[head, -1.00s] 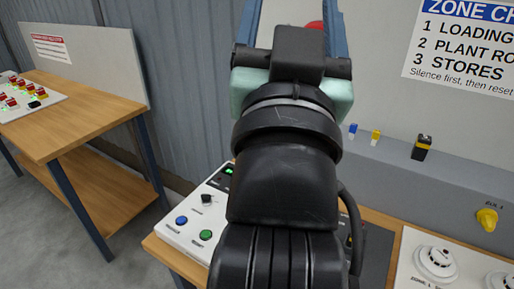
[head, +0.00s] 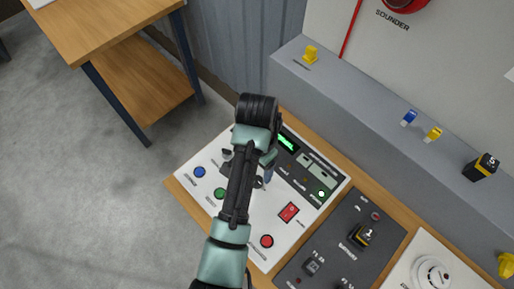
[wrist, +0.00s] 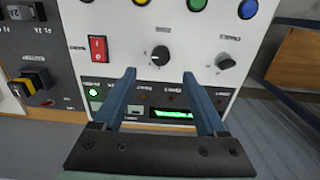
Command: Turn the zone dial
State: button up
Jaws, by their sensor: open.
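The white control panel (head: 185,178) carries two black dials with white pointer marks. One dial (wrist: 160,55) is in the middle of the wrist view, just past and between my fingertips. The other dial (wrist: 226,61) is to its right; it also shows left of my arm in the head view (head: 227,154). Their labels are too small to read, so I cannot tell which is the zone dial. My gripper (wrist: 159,74) is open, with nothing between its fingers. In the head view my arm reaches over the panel and hides part of it and most of the gripper.
The panel has a red rocker switch (wrist: 98,48), a lit green display (wrist: 174,114) and coloured buttons, including a blue one (head: 199,172). A grey ledge (head: 350,105) runs behind. Floor at left is clear.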

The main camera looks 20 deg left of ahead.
notch_tip(320, 180, down, 9)
jog(key=shift+w+r+p, duration=0.1)
jog(key=shift+r+p, duration=0.05)
jog(key=shift+p, duration=0.25)
grip_shut()
